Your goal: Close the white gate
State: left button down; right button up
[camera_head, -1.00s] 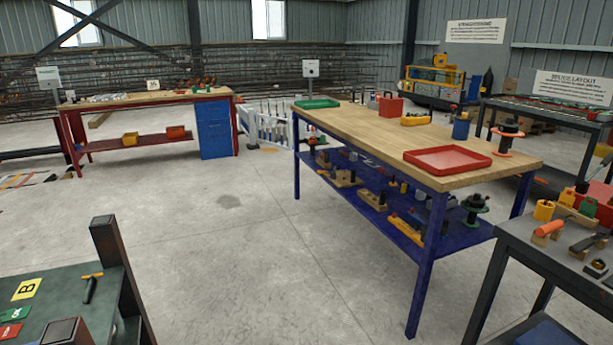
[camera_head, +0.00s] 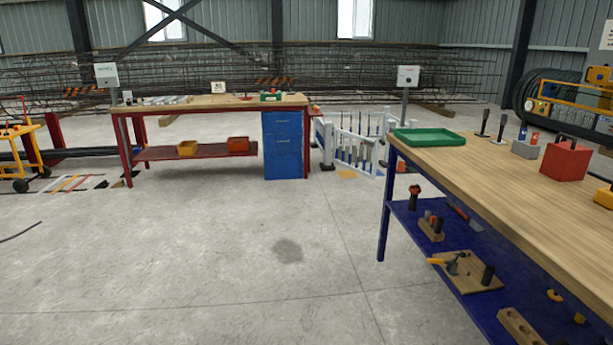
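The white gate (camera_head: 357,151) is a low picket gate between the red-legged workbench and the blue-legged workbench. It stands at an angle, with white posts at both sides and a dark foot at its left. The right side of the gate is partly hidden behind the blue-legged workbench's corner. I cannot tell for sure how far it stands open. Neither of my grippers shows in the head view.
The blue-legged workbench (camera_head: 470,160) with a green tray (camera_head: 428,138) fills the right side. The red-legged workbench (camera_head: 215,103) with blue drawers (camera_head: 283,145) stands at the back left. A yellow cart (camera_head: 20,155) is at the far left. The concrete floor (camera_head: 200,250) ahead is clear.

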aim_at(374, 153)
jog(key=u, duration=0.05)
jog(key=i, duration=2.65)
jog(key=z, duration=0.3)
jog(key=i, duration=2.7)
jog(key=z, duration=0.85)
jog(key=i, duration=2.2)
jog(key=z, duration=0.35)
